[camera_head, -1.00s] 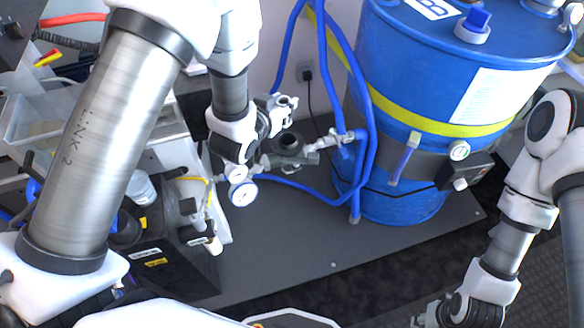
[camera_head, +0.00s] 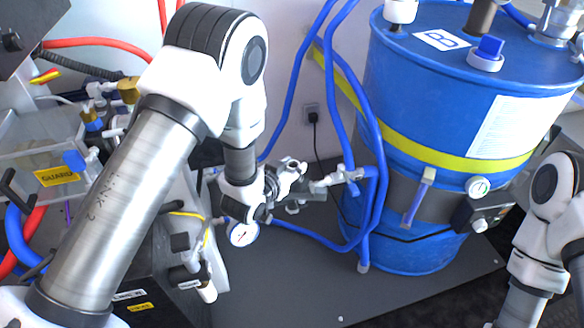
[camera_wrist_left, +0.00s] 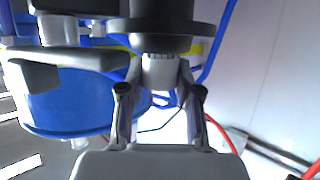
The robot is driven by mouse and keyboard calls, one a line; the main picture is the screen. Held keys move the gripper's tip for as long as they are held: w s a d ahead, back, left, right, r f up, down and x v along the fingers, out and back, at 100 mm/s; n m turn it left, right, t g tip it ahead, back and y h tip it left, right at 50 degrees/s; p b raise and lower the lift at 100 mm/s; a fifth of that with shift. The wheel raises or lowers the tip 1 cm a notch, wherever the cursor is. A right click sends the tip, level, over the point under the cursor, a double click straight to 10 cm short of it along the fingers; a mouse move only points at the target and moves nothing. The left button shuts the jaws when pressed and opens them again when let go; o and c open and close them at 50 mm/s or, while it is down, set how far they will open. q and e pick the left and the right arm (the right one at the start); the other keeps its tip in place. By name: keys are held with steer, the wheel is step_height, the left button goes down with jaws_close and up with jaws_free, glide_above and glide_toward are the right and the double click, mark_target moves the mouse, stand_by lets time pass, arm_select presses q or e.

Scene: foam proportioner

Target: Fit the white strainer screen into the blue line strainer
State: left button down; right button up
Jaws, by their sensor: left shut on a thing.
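My left gripper (camera_head: 292,174) is over the pipe fittings left of the blue drum. In the left wrist view, its two fingers (camera_wrist_left: 162,95) are closed on a pale ribbed piece (camera_wrist_left: 165,72), apparently the white strainer screen. A dark round flanged body (camera_wrist_left: 165,40) is directly beyond that piece; I cannot tell whether they touch or the piece is inside it. No blue strainer body can be clearly made out; the gripper covers part of the fittings in the head view. My right arm is at the right edge, and its gripper is out of frame.
The large blue drum (camera_head: 440,130) with a yellow band stands to the right. Blue hoses (camera_head: 372,190) hang beside the pipe valve (camera_head: 340,178). A pressure gauge (camera_head: 243,233) is just below the left wrist. A clear guard box (camera_head: 40,140) is at left. The grey floor plate (camera_head: 290,285) has free room.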

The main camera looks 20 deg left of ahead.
arm_select(q)
steer(key=shift+f, duration=0.2)
steer(key=c, duration=0.8)
jaws_free()
steer(key=shift+f, duration=0.1)
steer(key=shift+s, duration=0.1)
steer(key=shift+r, duration=0.3)
steer(key=shift+s+r, duration=0.15)
steer(key=shift+r, duration=0.1)
steer(key=p+v, duration=0.1)
steer(key=v, duration=1)
steer(key=shift+s+p, duration=0.35)
steer(key=shift+a, duration=0.1)
